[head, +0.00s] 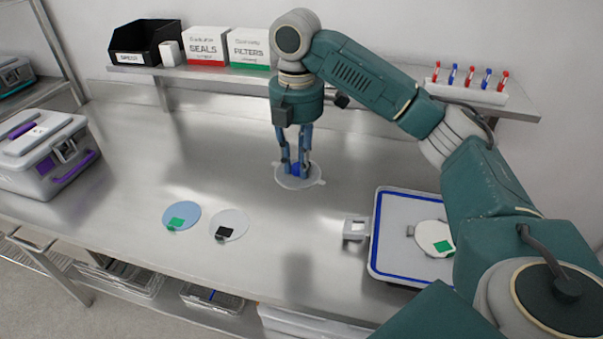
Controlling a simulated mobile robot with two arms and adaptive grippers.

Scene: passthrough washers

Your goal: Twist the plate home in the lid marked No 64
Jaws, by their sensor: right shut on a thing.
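My right gripper (295,168) points straight down at mid-bench. It is shut on the blue grip of a pale round plate (287,183), which has small tabs at its rim. The plate is at or just above the steel; I cannot tell which. A grey lid with a blue seal (372,262) lies upside down at the right, partly hidden by my right arm. A white round plate with a green grip (428,232) sits on it. I cannot read any number on the lid. My left gripper is not in view.
A blue plate (189,211) with a green grip and a pale plate (236,217) with a black grip lie left of centre. A grey case with purple latches (42,165) stands at far left. A shelf (140,70) with boxes runs behind. The bench between is clear.

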